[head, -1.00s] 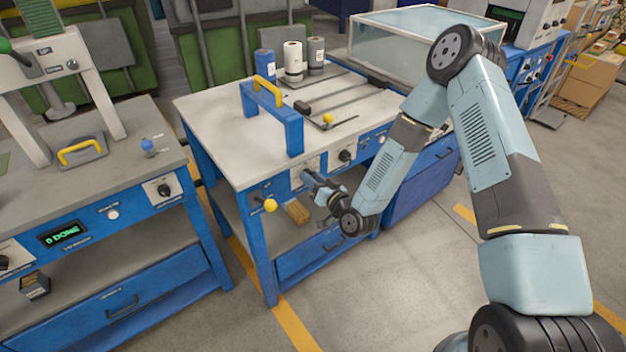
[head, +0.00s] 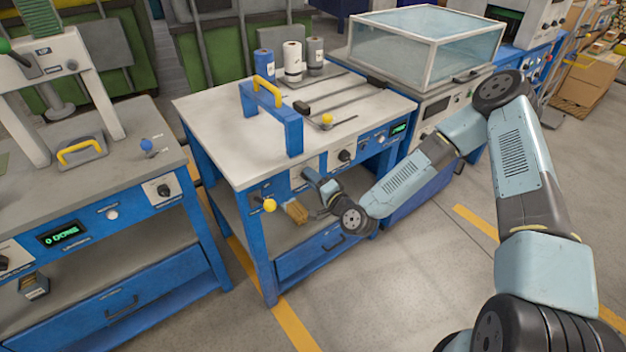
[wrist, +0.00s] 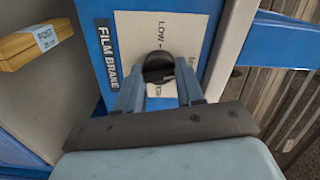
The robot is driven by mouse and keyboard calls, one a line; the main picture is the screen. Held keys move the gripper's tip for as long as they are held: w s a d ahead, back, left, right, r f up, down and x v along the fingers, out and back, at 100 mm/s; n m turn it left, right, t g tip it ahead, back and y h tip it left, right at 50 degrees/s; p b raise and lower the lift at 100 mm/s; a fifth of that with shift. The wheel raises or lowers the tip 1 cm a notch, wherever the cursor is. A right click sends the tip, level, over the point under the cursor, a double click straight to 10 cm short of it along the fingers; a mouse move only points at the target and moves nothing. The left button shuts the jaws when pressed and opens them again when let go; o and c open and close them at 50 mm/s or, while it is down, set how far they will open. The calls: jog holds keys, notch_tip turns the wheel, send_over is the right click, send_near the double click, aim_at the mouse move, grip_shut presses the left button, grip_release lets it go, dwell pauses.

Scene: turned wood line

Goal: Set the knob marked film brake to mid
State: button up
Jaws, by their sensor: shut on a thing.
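The film brake knob (wrist: 158,68) is black and round. My gripper (wrist: 160,84) is shut on the knob, one finger on each side. In the head view my gripper (head: 318,182) reaches the front panel of the white-topped table (head: 215,115), and the knob is hidden behind it. I cannot tell the knob's exact setting.
Another black knob (head: 346,156) is on the same panel to the right. A yellow ball-ended lever (head: 269,205) sticks out to the left.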

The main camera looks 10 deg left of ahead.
jog(key=shift+w+d+f+m, duration=0.1)
jog(key=shift+m, duration=0.5)
jog(key=shift+d+f+m, duration=0.1)
jog(key=shift+m, duration=0.5)
jog(key=o, duration=0.7)
jog(key=shift+f, duration=0.1)
jog(key=o, duration=0.3)
jog(key=shift+a, duration=0.1)
jog(key=shift+o, duration=0.2)
jog(key=v, duration=1.4)
jog(key=shift+a, duration=0.1)
